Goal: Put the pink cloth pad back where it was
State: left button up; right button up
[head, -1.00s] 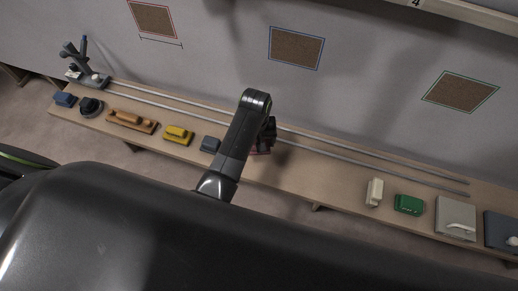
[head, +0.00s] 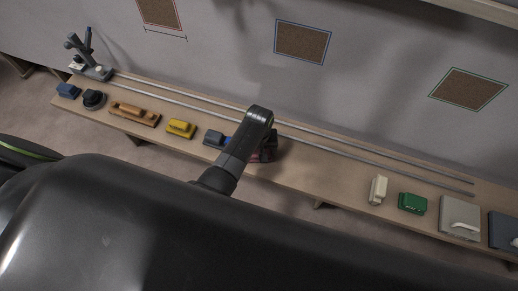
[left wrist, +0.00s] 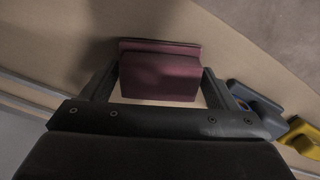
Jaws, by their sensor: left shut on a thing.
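The pink cloth pad (left wrist: 160,75) shows dusky pink in the left wrist view, between the two fingers of my left gripper (left wrist: 158,88), which is shut on it. In the head view my left gripper (head: 266,150) is over the middle of the bench, mostly hidden behind my own arm. Only a dark reddish edge of the pad (head: 262,157) shows there. I cannot tell whether the pad touches the bench top. My right gripper is not in view.
The long bench (head: 330,187) carries a grey-blue block (head: 213,138) and a yellow block (head: 181,128) left of my gripper. A cream block (head: 378,189) and a green block (head: 412,202) stand farther right. Two rods (head: 350,151) lie behind.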

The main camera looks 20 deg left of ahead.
pick_arm(q)
jog(key=o, duration=0.5)
jog(key=shift+f, duration=0.1)
jog(key=shift+c, duration=0.2)
jog(key=o, duration=0.4)
notch_tip(320, 180, up, 12)
jog(key=p, duration=0.1)
jog(key=shift+p, duration=0.35)
